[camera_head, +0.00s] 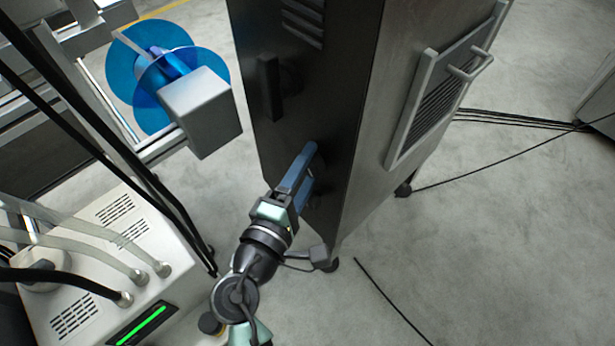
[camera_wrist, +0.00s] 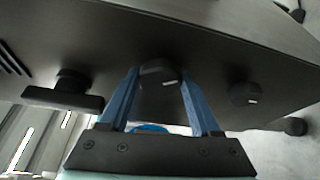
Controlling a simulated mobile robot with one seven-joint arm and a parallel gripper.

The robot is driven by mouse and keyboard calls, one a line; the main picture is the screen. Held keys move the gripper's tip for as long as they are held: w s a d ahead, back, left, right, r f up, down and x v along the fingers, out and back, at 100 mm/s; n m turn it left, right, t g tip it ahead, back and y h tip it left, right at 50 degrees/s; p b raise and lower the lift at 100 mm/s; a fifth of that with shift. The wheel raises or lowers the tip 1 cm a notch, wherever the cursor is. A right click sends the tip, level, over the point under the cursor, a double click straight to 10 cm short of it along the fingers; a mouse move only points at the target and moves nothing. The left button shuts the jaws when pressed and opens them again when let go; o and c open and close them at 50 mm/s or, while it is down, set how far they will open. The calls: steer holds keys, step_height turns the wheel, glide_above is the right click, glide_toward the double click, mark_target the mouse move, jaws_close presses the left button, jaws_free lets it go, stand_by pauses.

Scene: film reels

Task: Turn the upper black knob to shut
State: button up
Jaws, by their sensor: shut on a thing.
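The upper black knob (camera_wrist: 156,72) sits on the dark front of a metal cabinet (camera_head: 345,85). In the wrist view it lies between my two blue fingers, with a short white mark near its lower right edge. My gripper (camera_head: 307,158) reaches the cabinet front from below in the head view and is shut on this knob, which it hides there. A second black knob (camera_wrist: 245,94), also with a white mark, shows to the right in the wrist view, clear of my fingers.
A black handle (camera_head: 270,88) juts from the cabinet front; it also shows in the wrist view (camera_wrist: 65,92). A grey box (camera_head: 200,112) and blue reel (camera_head: 150,75) stand left. A pale machine with hoses (camera_head: 95,270) is lower left. Cables cross the floor at right.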

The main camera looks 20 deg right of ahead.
steer(key=m+b, duration=0.2)
steer(key=b, duration=0.2)
steer(key=f+m+t+h+b, duration=0.1)
steer(key=m+b, duration=0.1)
steer(key=b, duration=0.2)
steer(key=shift+a+m, duration=0.1)
steer(key=shift+m, duration=0.3)
steer(key=m+h+b, duration=0.1)
steer(key=b, duration=0.2)
steer(key=shift+m, duration=0.3)
steer(key=shift+r+m+b, duration=0.15)
steer(key=shift+m+b, duration=0.15)
steer(key=shift+r, duration=0.1)
steer(key=o, duration=1.4)
steer(key=p+v, duration=0.2)
steer(key=v, duration=0.4)
steer(key=p+v, duration=0.2)
steer(key=v, duration=0.5)
steer(key=shift+f, duration=0.2)
